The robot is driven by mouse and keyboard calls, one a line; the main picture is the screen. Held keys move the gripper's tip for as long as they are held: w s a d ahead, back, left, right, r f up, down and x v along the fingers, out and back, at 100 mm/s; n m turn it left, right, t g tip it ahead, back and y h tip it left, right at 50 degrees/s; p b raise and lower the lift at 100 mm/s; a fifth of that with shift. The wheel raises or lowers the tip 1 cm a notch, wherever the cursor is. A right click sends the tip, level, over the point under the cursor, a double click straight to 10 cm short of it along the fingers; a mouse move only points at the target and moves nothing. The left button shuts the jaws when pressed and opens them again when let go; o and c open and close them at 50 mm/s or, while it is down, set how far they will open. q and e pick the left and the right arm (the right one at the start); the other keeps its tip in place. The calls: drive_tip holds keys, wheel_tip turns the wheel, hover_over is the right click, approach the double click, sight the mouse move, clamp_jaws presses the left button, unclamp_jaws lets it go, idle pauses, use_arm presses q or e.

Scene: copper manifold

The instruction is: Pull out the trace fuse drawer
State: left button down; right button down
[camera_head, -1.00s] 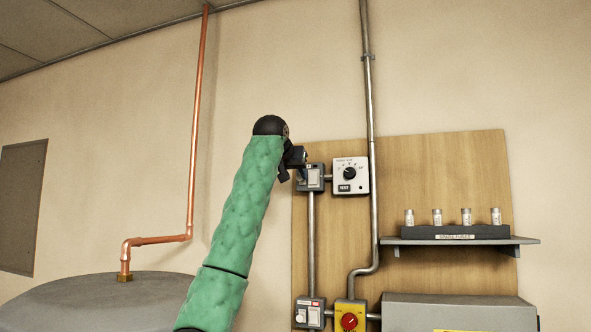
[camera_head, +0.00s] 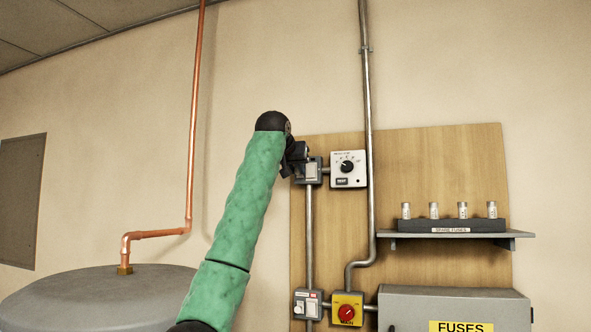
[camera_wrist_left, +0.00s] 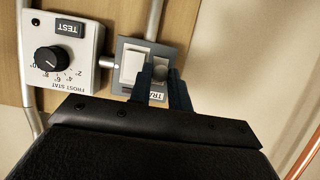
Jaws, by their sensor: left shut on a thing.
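The trace unit is a small grey box (camera_head: 314,170) at the upper left of the wooden board, partly covered by my gripper in the head view. In the left wrist view the box (camera_wrist_left: 122,88) carries a white rocker and a label reading "TRA", the rest hidden. Beside the rocker is the grey grip of the trace fuse drawer (camera_wrist_left: 160,72). My left gripper (camera_head: 299,168) is at the box's left side. In the wrist view its two dark fingers (camera_wrist_left: 161,84) straddle the drawer grip and are shut on it. My right gripper is not in view.
The frost stat (camera_head: 348,169) sits just right of the trace box. A vertical conduit (camera_head: 368,110) runs beside it. Below are a switch box (camera_head: 307,304), a yellow main switch (camera_head: 347,309) and the fuse box (camera_head: 455,300). A shelf (camera_head: 520,234) holds spare fuses.

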use_arm(q)
drive_tip(key=shift+s+a+b, duration=0.25)
drive_tip(key=shift+s+b, duration=0.4)
drive_tip(key=shift+b, duration=0.05)
drive_tip(key=shift+s+a+r+b, duration=0.1)
drive_tip(key=shift+s+a+b, duration=0.1)
drive_tip(key=shift+s+b, duration=0.5)
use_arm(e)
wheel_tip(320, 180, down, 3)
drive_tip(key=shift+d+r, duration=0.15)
use_arm(q)
drive_tip(key=c, duration=1.5)
unclamp_jaws()
drive_tip(key=shift+o, duration=0.9)
drive_tip(key=shift+s+a+r, duration=0.1)
drive_tip(key=shift+s, duration=0.3)
drive_tip(key=b+v, duration=0.4)
drive_tip(key=v, duration=0.4)
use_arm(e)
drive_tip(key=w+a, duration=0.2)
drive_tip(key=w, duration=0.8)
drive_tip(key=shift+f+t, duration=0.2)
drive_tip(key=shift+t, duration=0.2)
